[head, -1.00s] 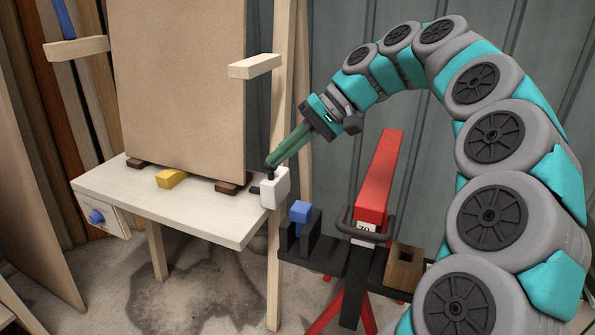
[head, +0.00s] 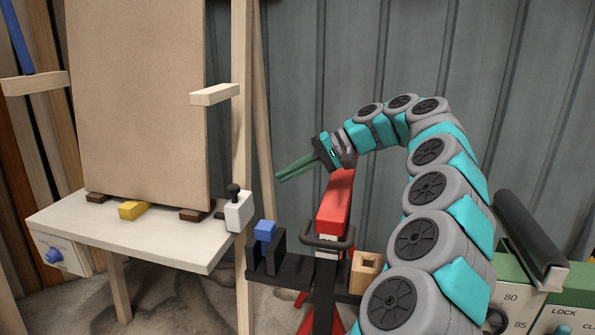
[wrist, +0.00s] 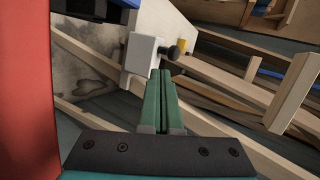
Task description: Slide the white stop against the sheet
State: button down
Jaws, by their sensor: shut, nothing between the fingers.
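The white stop (head: 239,212) is a small block with a black knob on top and a short dark peg on its left side. It sits at the right end of the pale ledge (head: 150,240). The brown sheet (head: 140,100) stands upright above the ledge, and a small gap shows between its right edge and the stop. My gripper (head: 278,179), with green fingers, is shut and empty, up and right of the stop and apart from it. In the wrist view, the closed fingertips (wrist: 160,72) point towards the stop (wrist: 141,55) and its knob (wrist: 174,52).
A wooden post (head: 242,110) with a pale arm (head: 215,95) rises behind the stop. A yellow block (head: 134,210) lies under the sheet. A black rack with a blue block (head: 265,231), a wooden box (head: 366,272) and a red stand (head: 335,205) stand to the right.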

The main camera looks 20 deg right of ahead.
send_near(239, 203)
jog(key=w+a, duration=0.2)
jog(key=a, duration=0.2)
jog(key=shift+w+a, duration=0.25)
jog(key=shift+w, duration=0.15)
jog(key=w+a+p, duration=0.2)
jog(key=w+a, duration=0.2)
jog(key=a, duration=0.1)
jog(key=shift+a+p, duration=0.3)
jog(key=shift+a, duration=0.1)
jog(key=shift+w, duration=0.15)
